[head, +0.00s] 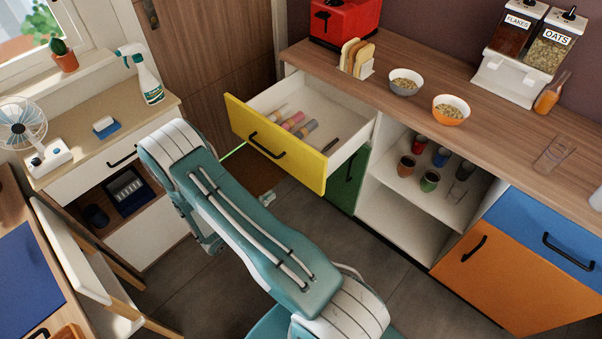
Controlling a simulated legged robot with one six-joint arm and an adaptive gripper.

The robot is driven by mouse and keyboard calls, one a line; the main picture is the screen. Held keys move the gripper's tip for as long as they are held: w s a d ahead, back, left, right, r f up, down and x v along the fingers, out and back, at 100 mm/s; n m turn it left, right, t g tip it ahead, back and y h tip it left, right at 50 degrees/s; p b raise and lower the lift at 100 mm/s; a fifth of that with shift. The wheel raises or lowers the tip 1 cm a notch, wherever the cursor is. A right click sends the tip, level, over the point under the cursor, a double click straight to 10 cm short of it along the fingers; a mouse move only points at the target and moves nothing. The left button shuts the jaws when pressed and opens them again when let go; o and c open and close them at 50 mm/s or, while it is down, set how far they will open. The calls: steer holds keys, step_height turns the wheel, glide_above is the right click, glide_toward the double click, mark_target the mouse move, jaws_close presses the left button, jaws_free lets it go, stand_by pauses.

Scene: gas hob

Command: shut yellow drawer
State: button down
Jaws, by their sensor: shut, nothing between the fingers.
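The yellow drawer (275,143) stands pulled out from the upper left of the wooden-topped counter. Its yellow front has a black bar handle (266,146), and its white inside holds several rolled or stick-like items (298,124). My teal and white arm reaches up and left from the bottom of the view, and its elbow is left of the drawer front.
A green door (346,182) is below the drawer, beside open shelves with cups (429,181). Bowls (451,110), a toast rack (357,58) and a red appliance (345,20) stand on the counter. A chair (84,264) and a side cabinet (108,147) are at left.

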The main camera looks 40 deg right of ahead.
mark_target(305, 169)
steer(key=shift+n+t, duration=0.6)
steer(key=shift+n, duration=0.1)
steer(key=d, duration=0.4)
steer(key=d+f, duration=0.1)
steer(key=d, duration=0.4)
steer(key=w+d+f, duration=0.1)
steer(key=d, duration=0.4)
